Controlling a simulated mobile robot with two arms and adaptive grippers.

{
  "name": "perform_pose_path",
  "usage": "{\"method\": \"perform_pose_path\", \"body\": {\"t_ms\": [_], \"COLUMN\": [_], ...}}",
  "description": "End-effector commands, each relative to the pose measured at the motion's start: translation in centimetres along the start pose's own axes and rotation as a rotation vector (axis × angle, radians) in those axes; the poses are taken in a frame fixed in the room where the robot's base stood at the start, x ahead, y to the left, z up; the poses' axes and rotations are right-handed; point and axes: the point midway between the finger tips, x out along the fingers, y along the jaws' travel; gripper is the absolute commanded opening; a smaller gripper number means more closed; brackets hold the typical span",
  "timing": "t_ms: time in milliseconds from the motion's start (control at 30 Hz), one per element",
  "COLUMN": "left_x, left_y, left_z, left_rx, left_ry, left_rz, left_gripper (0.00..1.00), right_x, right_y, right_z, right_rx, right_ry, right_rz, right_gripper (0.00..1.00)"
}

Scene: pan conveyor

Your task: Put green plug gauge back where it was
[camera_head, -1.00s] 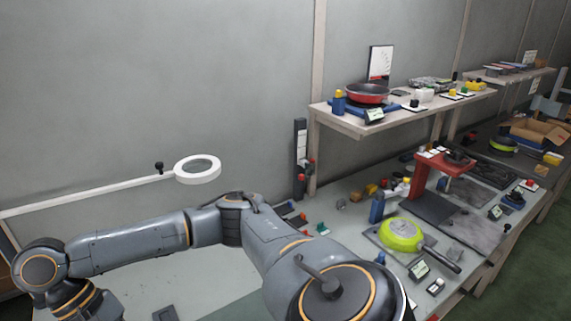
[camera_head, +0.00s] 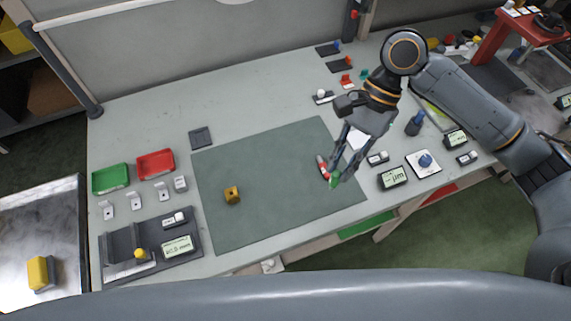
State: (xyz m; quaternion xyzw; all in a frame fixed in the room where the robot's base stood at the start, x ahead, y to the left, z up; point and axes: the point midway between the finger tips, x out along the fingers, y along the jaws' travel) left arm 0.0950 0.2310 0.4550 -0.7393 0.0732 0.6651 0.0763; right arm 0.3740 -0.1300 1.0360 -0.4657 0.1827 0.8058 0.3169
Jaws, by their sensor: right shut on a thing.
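My right gripper (camera_head: 334,174) reaches down over the right part of the dark green mat (camera_head: 270,215). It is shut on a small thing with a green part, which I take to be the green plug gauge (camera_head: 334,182). A red and white piece (camera_head: 322,165) shows right beside the fingers; I cannot tell whether it belongs to the held thing. The fingers partly hide the held thing, and its height above the mat is unclear. My left gripper is not in view.
Small holders with red, blue and green pieces (camera_head: 346,82) stand at the back. Green (camera_head: 111,179) and red (camera_head: 156,164) trays are at the left. Displays and a blue-knobbed plate (camera_head: 424,164) stand right of the mat.

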Motion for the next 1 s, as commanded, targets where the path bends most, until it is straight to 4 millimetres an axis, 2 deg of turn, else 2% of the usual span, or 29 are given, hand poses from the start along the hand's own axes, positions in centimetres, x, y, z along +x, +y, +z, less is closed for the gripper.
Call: {"method": "perform_pose_path", "body": {"t_ms": [100, 200, 367, 433, 800, 1000], "left_x": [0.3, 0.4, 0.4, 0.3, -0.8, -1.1], "left_y": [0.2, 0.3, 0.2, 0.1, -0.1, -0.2], "left_z": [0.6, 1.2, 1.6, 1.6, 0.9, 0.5], "left_rx": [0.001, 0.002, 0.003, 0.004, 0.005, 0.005], "left_ry": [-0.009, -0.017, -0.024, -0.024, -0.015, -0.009], "left_rz": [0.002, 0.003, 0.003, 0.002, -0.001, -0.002], "left_gripper": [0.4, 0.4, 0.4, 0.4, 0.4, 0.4], "right_x": [0.5, 0.4, 0.3, 0.5, 3.3, 6.2], "right_y": [-1.0, -1.6, -2.4, -3.2, -11.7, -14.4], "right_z": [1.1, 1.6, 1.8, 1.7, -1.5, -3.7], "right_rx": [0.199, 0.323, 0.423, 0.435, 0.438, 0.437], "right_ry": [-0.002, 0.0, 0.0, -0.002, 0.0, 0.001], "right_rz": [-0.117, -0.186, -0.239, -0.246, -0.241, -0.242], "right_gripper": [0.0, 0.0, 0.0, 0.0, 0.0, 0.0]}}
